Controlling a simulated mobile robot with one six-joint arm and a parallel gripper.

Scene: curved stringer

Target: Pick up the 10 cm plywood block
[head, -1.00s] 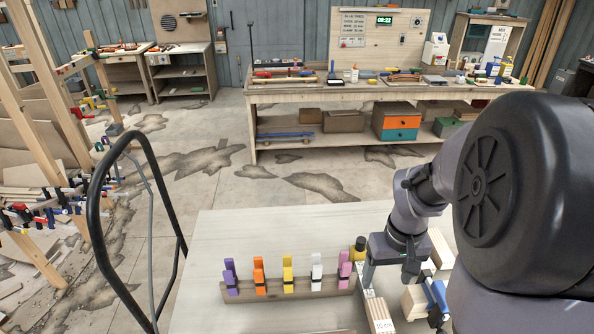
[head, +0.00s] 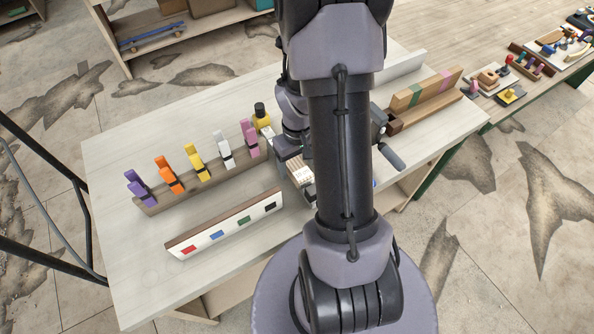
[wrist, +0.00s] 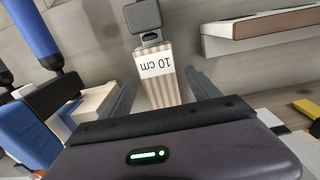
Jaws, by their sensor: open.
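The plywood block (wrist: 157,88) has striped layered sides and a white label reading "10 cm", upside down in the wrist view. My gripper (wrist: 160,78) is open, with one finger on each side of the block and visible gaps between. I cannot tell how far the fingertips are above or beside it. In the head view the block (head: 300,171) lies on the pale table, partly hidden by my arm. The fingertips are hidden there. A dark grey piece (wrist: 143,17) is at the block's far end in the wrist view.
A wooden rack (head: 150,205) with several coloured clamps stands left of the block. A white-faced strip (head: 225,228) with coloured marks lies in front of it. A blue-handled tool (wrist: 37,32) and wood pieces crowd the wrist view's left.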

